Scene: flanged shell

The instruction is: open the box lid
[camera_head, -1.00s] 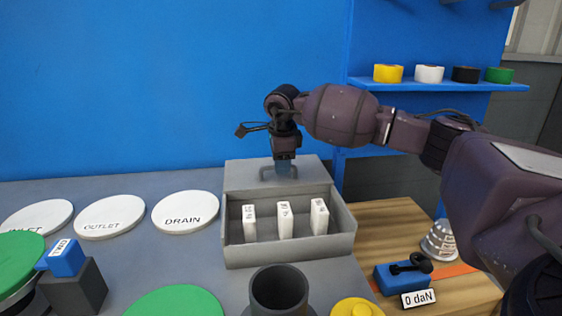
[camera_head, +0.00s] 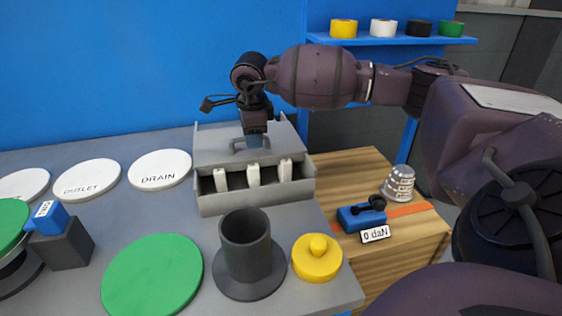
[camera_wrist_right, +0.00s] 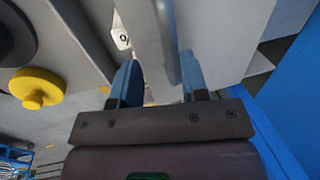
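The grey open-fronted box (camera_head: 255,200) stands on the bench, with several white upright pieces (camera_head: 253,175) inside. Its flat grey lid (camera_head: 215,150) covers the rear part and leaves a strip at the front uncovered. My right gripper (camera_head: 254,141) points down at the lid's handle (camera_head: 238,143). In the right wrist view, the blue fingers of my right gripper (camera_wrist_right: 158,80) stand apart on either side of the grey handle bar (camera_wrist_right: 170,45). The bar lies close to one finger, with a gap to the other. Contact is unclear. My left gripper is out of view.
A dark flanged cylinder (camera_head: 245,245), a yellow knobbed cap (camera_head: 317,258) and a green disc (camera_head: 153,277) stand in front of the box. White labelled discs (camera_head: 160,169) lie to the left. A blue device (camera_head: 361,218) sits on wood to the right.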

